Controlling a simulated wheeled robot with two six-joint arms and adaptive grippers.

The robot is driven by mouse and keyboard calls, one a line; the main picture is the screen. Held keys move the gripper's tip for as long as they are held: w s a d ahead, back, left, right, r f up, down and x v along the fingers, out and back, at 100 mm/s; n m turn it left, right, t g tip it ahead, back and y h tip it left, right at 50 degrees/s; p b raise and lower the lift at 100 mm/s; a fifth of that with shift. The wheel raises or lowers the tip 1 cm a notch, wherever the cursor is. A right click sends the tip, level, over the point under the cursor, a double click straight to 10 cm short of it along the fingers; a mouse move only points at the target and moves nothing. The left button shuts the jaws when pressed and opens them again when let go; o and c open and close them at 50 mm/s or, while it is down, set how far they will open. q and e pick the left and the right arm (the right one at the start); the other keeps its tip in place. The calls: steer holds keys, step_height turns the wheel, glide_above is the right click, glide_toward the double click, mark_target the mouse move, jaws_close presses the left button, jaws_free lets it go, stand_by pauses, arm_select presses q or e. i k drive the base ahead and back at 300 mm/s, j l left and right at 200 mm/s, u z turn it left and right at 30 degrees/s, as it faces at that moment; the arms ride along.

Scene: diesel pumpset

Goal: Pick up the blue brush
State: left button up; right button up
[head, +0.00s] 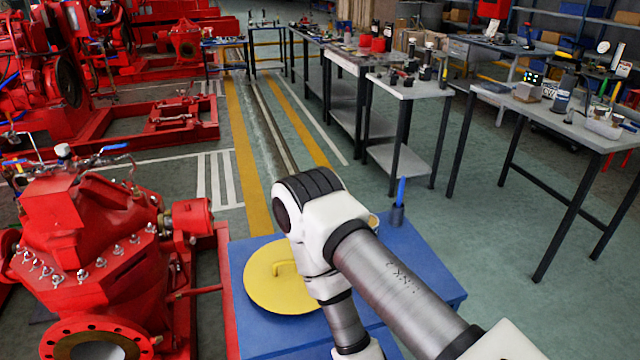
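A thin blue upright stick (401,190), which looks like the blue brush, stands in a small dark holder (397,216). The holder is at the back right part of the blue table (432,262). Its lower end is hidden inside the holder, and its bristles cannot be made out. My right arm comes in from the lower right, bends over the table and runs down out of the bottom edge, so its gripper is out of view. My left arm and gripper are not in view.
A round yellow lid (270,285) with a handle lies on the blue table, partly behind my arm. A red pump (90,240) stands close on the left. A grey workbench (560,120) with tools is at the right. Green floor lies open between them.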

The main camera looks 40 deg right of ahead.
mark_target(402, 183)
steer(key=l+z, duration=0.1)
steer(key=z, duration=1.55)
